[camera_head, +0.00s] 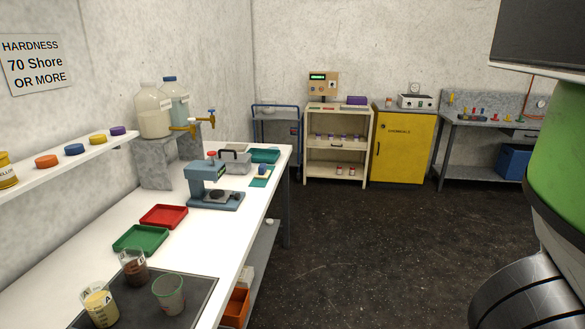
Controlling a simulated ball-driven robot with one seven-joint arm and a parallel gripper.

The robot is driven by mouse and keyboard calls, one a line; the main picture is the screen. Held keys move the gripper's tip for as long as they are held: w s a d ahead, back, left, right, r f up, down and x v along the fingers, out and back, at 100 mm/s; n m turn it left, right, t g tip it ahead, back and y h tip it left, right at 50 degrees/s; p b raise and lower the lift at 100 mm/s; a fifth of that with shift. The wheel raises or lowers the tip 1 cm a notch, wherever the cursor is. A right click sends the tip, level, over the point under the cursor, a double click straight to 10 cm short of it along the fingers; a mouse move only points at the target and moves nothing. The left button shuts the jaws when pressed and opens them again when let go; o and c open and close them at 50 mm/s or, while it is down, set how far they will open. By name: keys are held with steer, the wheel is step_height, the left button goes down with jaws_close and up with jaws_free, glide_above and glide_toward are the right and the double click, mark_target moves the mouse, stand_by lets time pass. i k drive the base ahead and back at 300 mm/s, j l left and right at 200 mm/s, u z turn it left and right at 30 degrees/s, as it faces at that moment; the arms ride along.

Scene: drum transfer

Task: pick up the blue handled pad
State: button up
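A small blue piece on a pale base (262,172), which looks like the blue handled pad, sits on a teal mat (258,183) near the right edge of the white bench (247,207). It is small in the picture, so its handle shape is hard to make out. My gripper is not in view. A green and grey part of my own body fills the right edge.
Beside the mat stand a blue-grey press (208,180), a grey lidded box (233,158) and a teal tray (265,156). Red (164,216) and green (141,238) trays and several cups lie nearer. The dark floor (350,245) right of the bench is clear.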

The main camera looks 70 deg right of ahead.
mark_target(262, 173)
steer(key=z, duration=1.55)
